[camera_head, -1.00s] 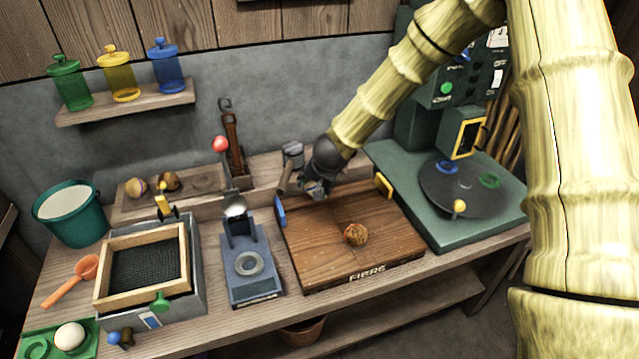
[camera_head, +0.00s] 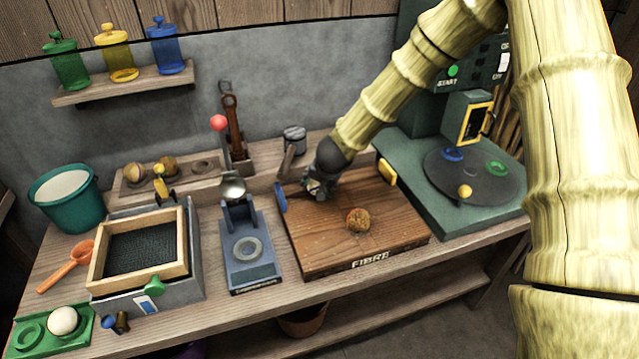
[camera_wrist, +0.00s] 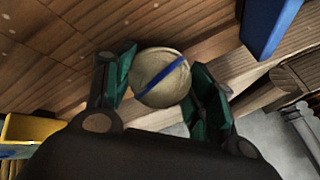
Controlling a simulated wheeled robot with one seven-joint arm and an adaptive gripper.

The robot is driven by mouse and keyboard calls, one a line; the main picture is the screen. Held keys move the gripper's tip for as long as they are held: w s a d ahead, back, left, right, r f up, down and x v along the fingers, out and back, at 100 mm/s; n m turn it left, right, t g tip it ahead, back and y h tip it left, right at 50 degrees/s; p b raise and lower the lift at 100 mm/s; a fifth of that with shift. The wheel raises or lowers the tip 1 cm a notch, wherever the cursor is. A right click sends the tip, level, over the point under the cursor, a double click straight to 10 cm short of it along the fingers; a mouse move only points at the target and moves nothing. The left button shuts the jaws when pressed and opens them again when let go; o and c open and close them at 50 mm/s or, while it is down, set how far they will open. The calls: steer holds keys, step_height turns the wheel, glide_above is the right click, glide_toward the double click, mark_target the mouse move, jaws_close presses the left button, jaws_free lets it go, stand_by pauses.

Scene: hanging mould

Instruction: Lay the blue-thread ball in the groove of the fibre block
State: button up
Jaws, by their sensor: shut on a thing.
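The blue-thread ball (camera_wrist: 160,78) is pale tan with a blue band around it. My gripper (camera_wrist: 160,84) is shut on it, with a green finger pad on each side. In the head view my gripper (camera_head: 315,192) is low over the back left part of the fibre block (camera_head: 320,255), a brown wooden board marked FIBRE. The held ball is hidden there by the gripper. I cannot tell whether the ball touches the block, and I cannot make out the groove clearly.
A brown fibrous ball (camera_head: 358,219) lies on the block's front middle. A blue stop (camera_head: 281,197) and a yellow stop (camera_head: 387,171) stand at its sides. A blue-grey press (camera_head: 247,255) is left of it, a green machine with a dark disc (camera_head: 470,178) right.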

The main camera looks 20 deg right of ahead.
steer(key=shift+s+f, duration=0.4)
steer(key=shift+f, duration=0.25)
steer(key=o, duration=1)
steer(key=shift+a+f, duration=0.1)
steer(key=shift+o, duration=1.1)
steer(key=shift+w+f, duration=0.1)
steer(key=shift+w, duration=0.15)
steer(key=shift+r, duration=0.4)
steer(key=shift+r, duration=0.2)
steer(key=shift+v, duration=3.65)
steer(key=shift+f, duration=0.1)
